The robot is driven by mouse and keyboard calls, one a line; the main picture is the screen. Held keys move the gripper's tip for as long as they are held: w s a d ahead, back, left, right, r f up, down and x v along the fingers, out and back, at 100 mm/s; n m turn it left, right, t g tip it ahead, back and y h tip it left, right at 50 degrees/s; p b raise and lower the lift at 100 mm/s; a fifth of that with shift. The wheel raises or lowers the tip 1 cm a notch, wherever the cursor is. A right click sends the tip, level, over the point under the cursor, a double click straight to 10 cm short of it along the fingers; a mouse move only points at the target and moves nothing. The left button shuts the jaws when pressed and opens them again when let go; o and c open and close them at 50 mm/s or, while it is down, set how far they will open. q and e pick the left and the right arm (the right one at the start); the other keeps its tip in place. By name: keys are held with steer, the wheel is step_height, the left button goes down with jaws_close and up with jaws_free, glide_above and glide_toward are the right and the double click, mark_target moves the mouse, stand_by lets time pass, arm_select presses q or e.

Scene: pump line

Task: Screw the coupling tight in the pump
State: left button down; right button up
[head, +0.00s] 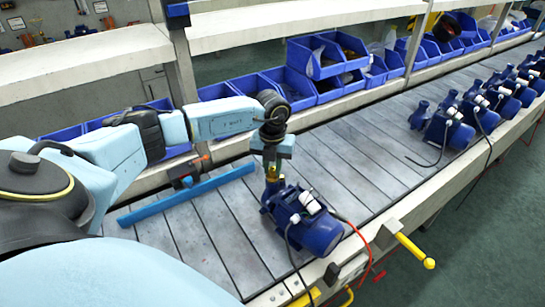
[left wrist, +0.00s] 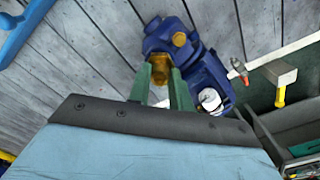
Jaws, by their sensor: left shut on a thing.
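A blue pump (head: 308,225) stands on the slatted bench top in front of me, and it also shows in the left wrist view (left wrist: 205,70). My left gripper (head: 271,170) points down over the pump's flanged end. In the left wrist view, the green fingers of my left gripper (left wrist: 161,88) are shut on the brass coupling (left wrist: 160,68). The coupling sits at the pump's blue port; how deep it is in the port is hidden. My right gripper is not in view.
A blue bar (head: 187,195) lies on the bench (head: 215,230) left of the pump. Several more pumps (head: 447,128) stand farther along at the right. Blue bins (head: 320,60) line the back under a shelf. A yellow handle (head: 415,250) juts from the front edge, near a red cable (head: 362,240).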

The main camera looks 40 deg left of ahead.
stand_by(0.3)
arm_select(q)
steer(key=shift+f+m+b, duration=0.15)
steer(key=shift+m+b, duration=0.3)
steer(key=shift+m, duration=1.25)
steer(key=shift+m+b, duration=0.65)
steer(key=shift+m, duration=1.05)
